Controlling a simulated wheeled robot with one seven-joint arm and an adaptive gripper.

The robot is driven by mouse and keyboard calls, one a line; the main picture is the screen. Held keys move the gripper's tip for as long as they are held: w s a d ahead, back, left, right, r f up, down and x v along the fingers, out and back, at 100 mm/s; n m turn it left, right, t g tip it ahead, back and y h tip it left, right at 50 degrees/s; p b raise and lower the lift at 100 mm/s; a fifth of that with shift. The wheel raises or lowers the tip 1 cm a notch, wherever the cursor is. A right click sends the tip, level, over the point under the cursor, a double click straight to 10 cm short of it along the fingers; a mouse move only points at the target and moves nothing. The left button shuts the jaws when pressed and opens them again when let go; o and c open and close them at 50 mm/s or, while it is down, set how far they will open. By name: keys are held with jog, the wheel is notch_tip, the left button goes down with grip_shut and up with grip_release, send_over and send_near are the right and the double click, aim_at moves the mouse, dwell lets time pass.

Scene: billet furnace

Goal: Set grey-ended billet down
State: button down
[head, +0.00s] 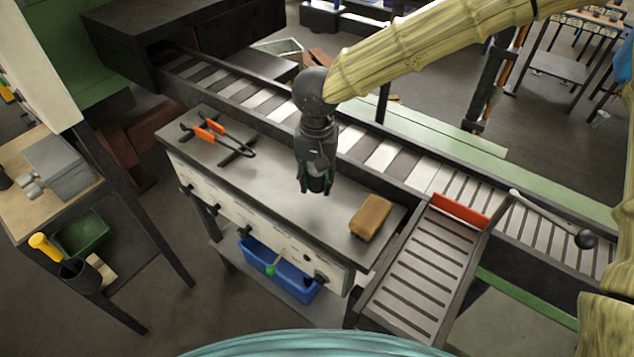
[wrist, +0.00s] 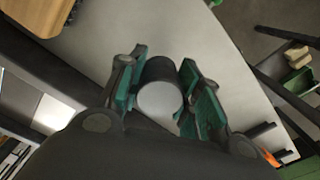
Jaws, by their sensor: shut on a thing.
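The billet (wrist: 161,97) is a dark cylinder with a pale grey end, seen in the wrist view between my finger pads. My gripper (wrist: 160,88) is shut on its sides, and the grey end faces the wrist camera. In the head view my gripper (head: 316,190) points down over the middle of the grey-topped bench (head: 285,190). The billet is hidden or too dark to tell apart from the fingers there. The bench top also shows behind the billet in the wrist view (wrist: 215,55). Whether the billet touches the bench cannot be told.
A brown block (head: 370,217) lies on the bench right of my gripper; orange-handled tongs (head: 212,132) rest on a dark stand at left. A roller conveyor (head: 385,155) runs behind. A slotted side chute (head: 418,275) with a red bar (head: 458,209) adjoins the bench's right end.

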aim_at(317, 185)
jog(key=shift+w+r, duration=0.1)
jog(key=shift+w, duration=0.35)
jog(key=shift+f+p, duration=0.65)
jog(key=shift+f, duration=1.2)
jog(key=shift+f, duration=0.1)
jog(key=c, duration=1)
grip_release()
